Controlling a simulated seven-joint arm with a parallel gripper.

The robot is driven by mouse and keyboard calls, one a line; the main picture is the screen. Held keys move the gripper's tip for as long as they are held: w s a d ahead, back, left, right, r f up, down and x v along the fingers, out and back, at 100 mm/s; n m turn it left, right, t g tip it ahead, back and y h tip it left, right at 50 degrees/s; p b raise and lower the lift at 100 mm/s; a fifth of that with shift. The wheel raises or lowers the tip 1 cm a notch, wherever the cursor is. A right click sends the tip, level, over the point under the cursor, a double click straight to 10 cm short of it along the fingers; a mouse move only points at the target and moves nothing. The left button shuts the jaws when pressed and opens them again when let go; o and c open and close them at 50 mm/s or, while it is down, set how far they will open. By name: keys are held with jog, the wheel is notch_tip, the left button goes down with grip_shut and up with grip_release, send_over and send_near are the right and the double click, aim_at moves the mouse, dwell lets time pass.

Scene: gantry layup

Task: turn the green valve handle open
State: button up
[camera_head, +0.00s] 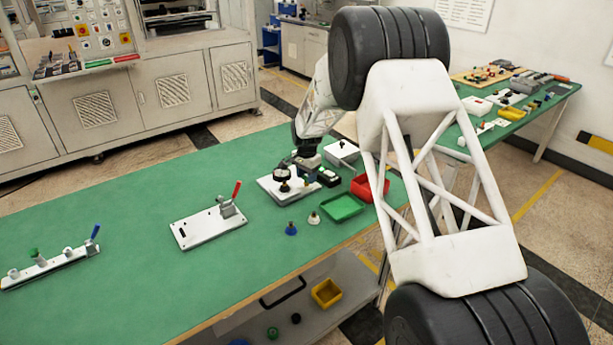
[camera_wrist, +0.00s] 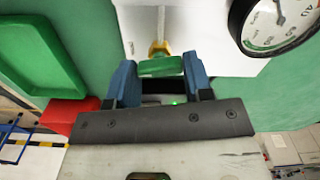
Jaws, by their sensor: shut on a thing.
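In the wrist view the green valve handle (camera_wrist: 160,67) sits between the two blue fingers of my gripper (camera_wrist: 160,63). The gripper is shut on it, with one finger at each end of the handle. A brass-yellow fitting (camera_wrist: 158,47) shows just beyond the handle, on a white plate (camera_wrist: 210,40). In the head view my gripper (camera_head: 307,164) is low over the white plate (camera_head: 272,186) with the gauge. The green handle cannot be made out there, as the gripper and nearby parts hide it.
A round gauge (camera_head: 281,173) stands close beside my gripper. A green tray (camera_head: 342,207) and a red tray (camera_head: 370,187) lie to the right. Blue and white knobs sit in front. A plate with a red lever (camera_head: 210,228) is to the left, with free green tabletop around it.

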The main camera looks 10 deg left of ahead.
aim_at(306, 177)
jog(key=shift+m, duration=1.2)
jog(key=shift+r, duration=0.1)
jog(key=o, duration=0.9)
jog(key=shift+r, duration=3.85)
